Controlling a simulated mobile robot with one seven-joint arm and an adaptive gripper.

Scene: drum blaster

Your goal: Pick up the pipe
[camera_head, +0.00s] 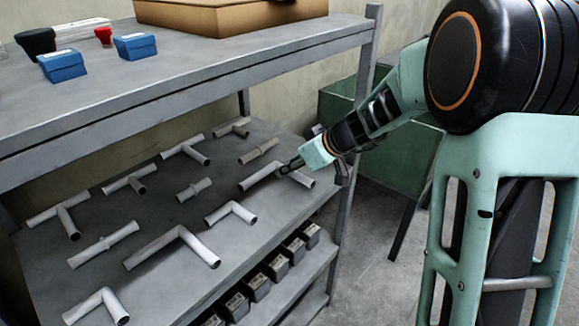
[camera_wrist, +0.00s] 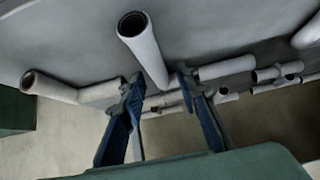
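A light grey branched pipe (camera_head: 258,179) lies on the middle shelf near its right end. My gripper (camera_head: 290,165) is at this pipe, low over the shelf, and hides part of it. In the wrist view, the open-ended arm of the pipe (camera_wrist: 146,48) runs between my two separated fingertips (camera_wrist: 157,86). Another pipe section (camera_wrist: 62,90) reaches left behind the left finger. The gripper is open. I cannot tell whether the fingers touch the pipe.
Several other straight, bent and branched pipes, such as an elbow (camera_head: 183,243), lie across the middle shelf (camera_head: 230,262). The upper shelf (camera_head: 215,55) overhangs them. A shelf post (camera_head: 345,200) stands just right of my gripper. A green bin (camera_head: 405,160) is behind.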

